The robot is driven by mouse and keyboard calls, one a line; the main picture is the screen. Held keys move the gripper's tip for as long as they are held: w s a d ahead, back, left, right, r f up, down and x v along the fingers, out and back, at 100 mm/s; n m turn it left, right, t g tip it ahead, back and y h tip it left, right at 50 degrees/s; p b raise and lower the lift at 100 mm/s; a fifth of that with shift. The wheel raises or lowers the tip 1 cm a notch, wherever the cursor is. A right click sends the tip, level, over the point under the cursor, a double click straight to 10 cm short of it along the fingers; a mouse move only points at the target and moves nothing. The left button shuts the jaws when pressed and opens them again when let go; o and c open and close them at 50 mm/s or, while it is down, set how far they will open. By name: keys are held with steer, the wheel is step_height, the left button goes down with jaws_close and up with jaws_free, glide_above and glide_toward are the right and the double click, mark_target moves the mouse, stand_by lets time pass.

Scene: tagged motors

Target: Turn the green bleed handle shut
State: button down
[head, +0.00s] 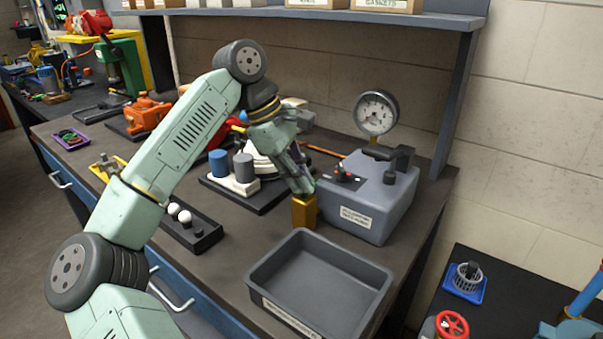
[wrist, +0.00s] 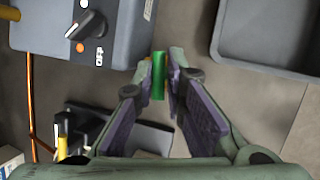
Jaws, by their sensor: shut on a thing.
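The green bleed handle (wrist: 158,76) shows in the wrist view as a short bar between my fingertips. My gripper (wrist: 160,82) is shut on it, with one finger on each side. In the head view my gripper (head: 304,190) points down just above a brass block (head: 304,212) beside the grey gauge unit (head: 375,212). The green handle is hidden there behind the fingers. Whether the handle stands open or shut cannot be told from these frames.
An empty grey tray (head: 272,277) lies in front of the brass block. The gauge unit bears a black switch (wrist: 88,24) and a round dial (head: 376,112). A black tray with white balls (head: 183,216) lies to the left, and blue and grey cylinders (head: 219,162) stand behind.

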steer(key=shift+w+r+m+g+p, duration=0.1)
steer(key=shift+m+g+p, duration=0.1)
steer(key=shift+m, duration=0.3)
steer(key=shift+w+m+g+p, duration=0.1)
steer(key=shift+m+g, duration=0.1)
steer(key=shift+m, duration=0.3)
steer(key=shift+d, duration=0.1)
steer(key=c, duration=1.7)
jaws_free()
steer(key=shift+s, duration=0.1)
steer(key=v, duration=1.1)
steer(key=shift+r, duration=0.35)
